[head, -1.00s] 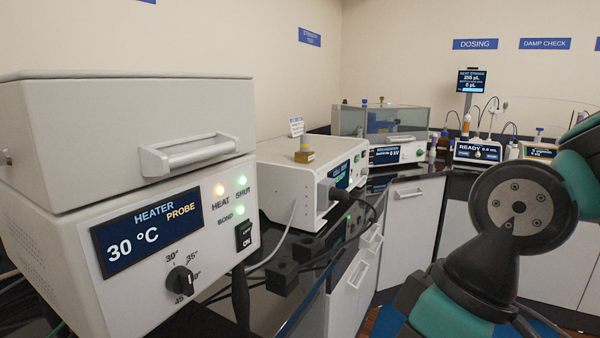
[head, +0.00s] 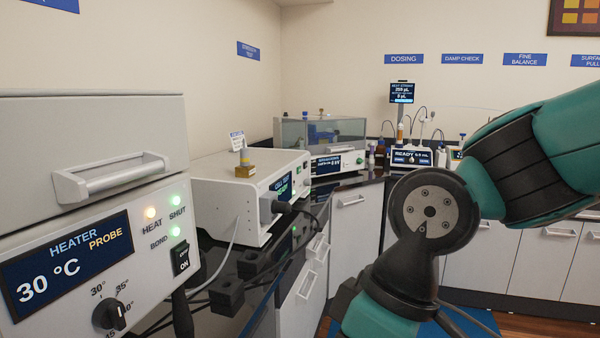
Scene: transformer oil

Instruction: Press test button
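No button labelled test can be made out. A white instrument (head: 223,203) stands on the left-hand bench, with a small display (head: 281,184) on its front that seems to read a test and ready. A black plug or handle (head: 275,208) sits at its front. Behind it, a clear-lidded unit (head: 335,163) has a display and small controls, too small to tell apart. My arm's teal and black links fill the right side. My gripper is out of view.
A heater (head: 92,215) with a 30 °C display, knob (head: 109,315) and switch (head: 181,259) stands close at left. Dark blocks (head: 229,292) and cables lie on the black bench top. A dosing station (head: 411,158) stands at the back. Floor shows at lower right.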

